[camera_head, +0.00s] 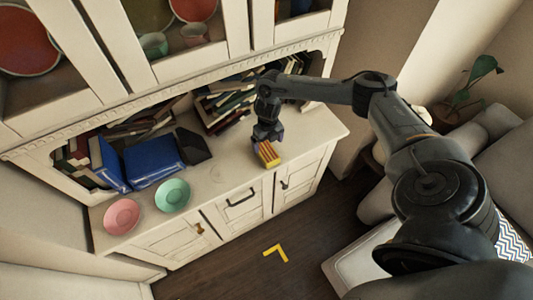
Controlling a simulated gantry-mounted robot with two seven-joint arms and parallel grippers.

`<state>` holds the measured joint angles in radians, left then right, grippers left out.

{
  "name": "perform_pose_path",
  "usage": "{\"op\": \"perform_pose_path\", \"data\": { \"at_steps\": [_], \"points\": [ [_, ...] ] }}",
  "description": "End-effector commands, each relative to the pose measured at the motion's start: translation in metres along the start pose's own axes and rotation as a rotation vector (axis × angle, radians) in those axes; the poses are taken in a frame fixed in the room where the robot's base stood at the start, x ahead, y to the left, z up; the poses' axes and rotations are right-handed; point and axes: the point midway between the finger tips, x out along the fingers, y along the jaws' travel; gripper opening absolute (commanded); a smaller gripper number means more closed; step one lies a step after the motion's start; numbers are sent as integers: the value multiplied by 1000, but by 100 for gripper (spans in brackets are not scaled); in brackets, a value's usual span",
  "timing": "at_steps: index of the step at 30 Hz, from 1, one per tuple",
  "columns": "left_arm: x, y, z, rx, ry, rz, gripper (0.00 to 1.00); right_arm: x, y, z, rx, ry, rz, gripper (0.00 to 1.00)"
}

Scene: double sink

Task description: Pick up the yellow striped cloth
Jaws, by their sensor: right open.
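The yellow striped cloth (269,155) is a small folded block with yellow and dark red stripes. It lies on the white cabinet top (231,168), at the front edge toward its right part. My right gripper (264,142) points down at the cloth, right over its back end. The gripper is open; its fingertips are small and dark, and I cannot tell whether they touch the cloth. My left gripper is not in view.
A pink plate (122,216) and a green plate (173,195) lie left on the cabinet top. Blue binders (153,161) and a dark box (193,147) stand behind them, with several books (222,108) under the upper cupboard. An armchair with a zigzag cushion (512,240) is at right.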

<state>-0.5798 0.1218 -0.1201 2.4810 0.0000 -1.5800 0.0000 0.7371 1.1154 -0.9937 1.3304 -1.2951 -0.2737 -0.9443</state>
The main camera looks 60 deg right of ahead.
Motion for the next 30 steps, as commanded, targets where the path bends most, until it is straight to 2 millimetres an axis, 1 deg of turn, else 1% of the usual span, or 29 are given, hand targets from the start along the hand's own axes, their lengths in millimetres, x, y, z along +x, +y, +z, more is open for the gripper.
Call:
{"op": "perform_pose_path", "data": {
  "at_steps": [1, 8, 15, 18, 21, 28, 30],
  "points": [
    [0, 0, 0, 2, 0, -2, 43, 4, 0, 0, 0, 1, -1, 100],
    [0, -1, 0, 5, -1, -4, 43, 16, 1, 0, 1, 0, -1, 100],
    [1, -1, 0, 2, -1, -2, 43, 48, 5, -1, 1, 2, -1, 100],
    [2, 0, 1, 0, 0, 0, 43, 56, 4, -1, 1, 0, -1, 100],
    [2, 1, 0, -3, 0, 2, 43, 60, 5, -1, 0, 0, 0, 100],
    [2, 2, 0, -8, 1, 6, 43, 61, 5, -1, 0, 0, 0, 100],
    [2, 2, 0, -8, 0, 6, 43, 60, 5, -1, 0, 0, 0, 89]
  ]
}}
